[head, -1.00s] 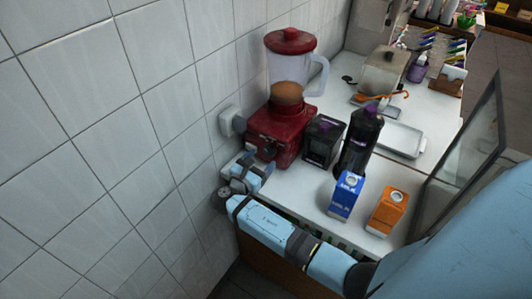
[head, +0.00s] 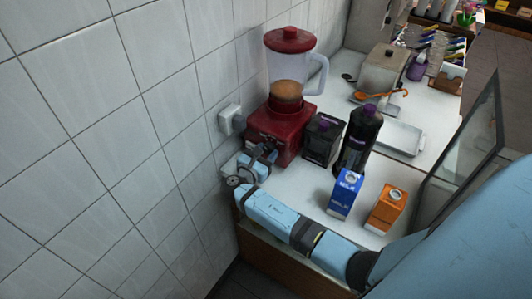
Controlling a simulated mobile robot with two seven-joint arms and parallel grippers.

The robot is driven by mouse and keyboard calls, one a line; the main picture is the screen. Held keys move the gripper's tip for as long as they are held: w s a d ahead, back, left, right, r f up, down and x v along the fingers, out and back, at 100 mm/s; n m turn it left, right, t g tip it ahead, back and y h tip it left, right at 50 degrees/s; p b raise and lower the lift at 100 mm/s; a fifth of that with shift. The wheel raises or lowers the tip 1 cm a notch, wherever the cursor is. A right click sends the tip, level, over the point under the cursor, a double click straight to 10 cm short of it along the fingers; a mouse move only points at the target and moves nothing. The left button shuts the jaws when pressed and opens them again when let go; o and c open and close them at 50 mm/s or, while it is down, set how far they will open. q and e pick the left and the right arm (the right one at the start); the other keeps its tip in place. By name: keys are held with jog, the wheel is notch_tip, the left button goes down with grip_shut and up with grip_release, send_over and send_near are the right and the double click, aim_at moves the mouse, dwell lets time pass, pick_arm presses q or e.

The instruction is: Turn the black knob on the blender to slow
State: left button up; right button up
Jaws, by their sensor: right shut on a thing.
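The red blender (head: 291,133) stands on the white counter against the tiled wall, with a clear jug (head: 287,71), a red lid and brown contents. My right arm comes in from the lower right. Its gripper (head: 266,153) is at the front of the blender's base, where the black knob is. The gripper is shut on the knob, which it mostly hides, so the knob's setting cannot be read. My left gripper is not in view.
A black container (head: 323,142), a dark bottle with a purple cap (head: 359,141), a blue milk carton (head: 345,195) and an orange carton (head: 386,209) stand right of the blender. A wall socket (head: 230,119) is to its left. A metal tray (head: 402,138) lies farther back.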

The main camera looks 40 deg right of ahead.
jog(key=m+b, duration=0.2)
jog(key=m, duration=0.2)
jog(key=shift+f, duration=0.15)
jog(key=shift+m+b, duration=1.15)
jog(key=shift+m, duration=0.65)
jog(key=o, duration=0.9)
jog(key=shift+o, duration=0.2)
jog(key=shift+a, duration=0.1)
